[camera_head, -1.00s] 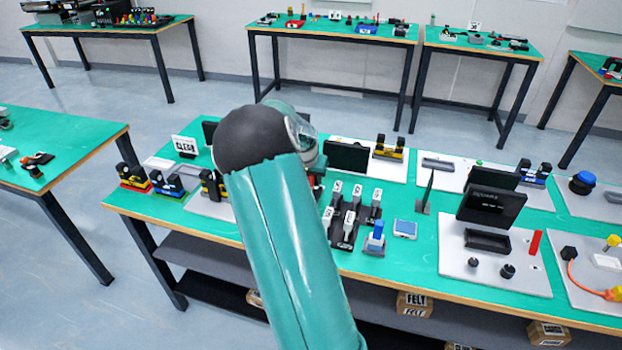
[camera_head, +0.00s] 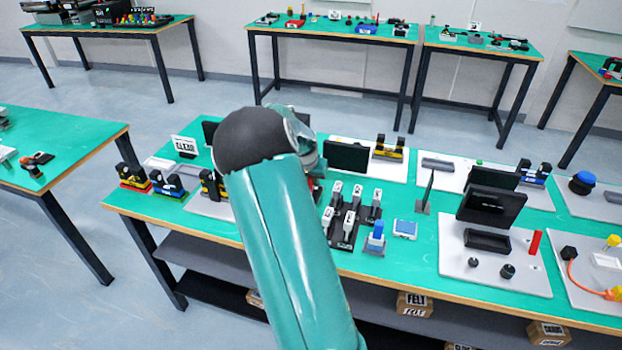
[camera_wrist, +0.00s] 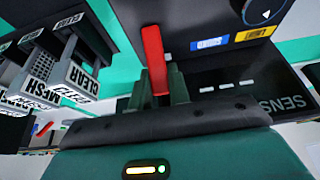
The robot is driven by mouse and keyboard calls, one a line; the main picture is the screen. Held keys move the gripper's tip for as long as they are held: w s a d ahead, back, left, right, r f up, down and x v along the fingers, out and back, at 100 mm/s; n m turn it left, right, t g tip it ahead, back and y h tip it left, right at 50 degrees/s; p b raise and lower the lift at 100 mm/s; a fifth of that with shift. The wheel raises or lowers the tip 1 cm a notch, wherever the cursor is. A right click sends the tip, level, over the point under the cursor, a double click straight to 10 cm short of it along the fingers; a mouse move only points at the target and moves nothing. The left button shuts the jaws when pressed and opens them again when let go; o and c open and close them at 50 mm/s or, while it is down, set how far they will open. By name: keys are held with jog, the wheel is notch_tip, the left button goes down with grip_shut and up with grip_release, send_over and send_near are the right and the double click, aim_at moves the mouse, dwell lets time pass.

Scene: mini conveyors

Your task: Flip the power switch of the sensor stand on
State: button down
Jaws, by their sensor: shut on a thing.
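In the wrist view, my gripper (camera_wrist: 158,88) is shut on a red lever-like piece (camera_wrist: 153,50), which sticks up from between the dark green fingers. I take this piece for the power switch, though its base is hidden by the fingers. A dark panel with a round dial and blue and yellow labels (camera_wrist: 210,25) is just beyond it. A dark surface marked "SENS" (camera_wrist: 285,104), seemingly part of the sensor stand, is at the right. In the head view, my arm hides the gripper and the switch.
Several grey blocks with white word labels (camera_wrist: 68,75) stand close at the left in the wrist view. In the head view, the green bench (camera_head: 400,262) also holds a blue-topped switch (camera_head: 376,237), a small black screen (camera_head: 346,157) and a grey board with a dark display (camera_head: 490,208).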

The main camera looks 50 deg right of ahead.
aim_at(310, 183)
jog(key=shift+a, duration=0.15)
jog(key=h, duration=0.1)
jog(key=a+t+h, duration=0.1)
jog(key=s+a+h, duration=0.1)
jog(key=shift+r+t+h, duration=0.25)
jog(key=shift+t+h, duration=0.15)
jog(key=shift+s+a+t+h, duration=0.25)
jog(key=shift+a+t+h, duration=0.2)
jog(key=shift+h, duration=0.55)
jog(key=shift+s+a+t+h, duration=0.3)
jog(key=shift+t+h, duration=0.25)
jog(key=shift+h, duration=0.45)
jog(key=shift+a, duration=0.1)
jog(key=c, duration=1.3)
grip_release()
jog(key=v, duration=1.3)
jog(key=shift+s+a, duration=0.2)
jog(key=shift+a, duration=0.1)
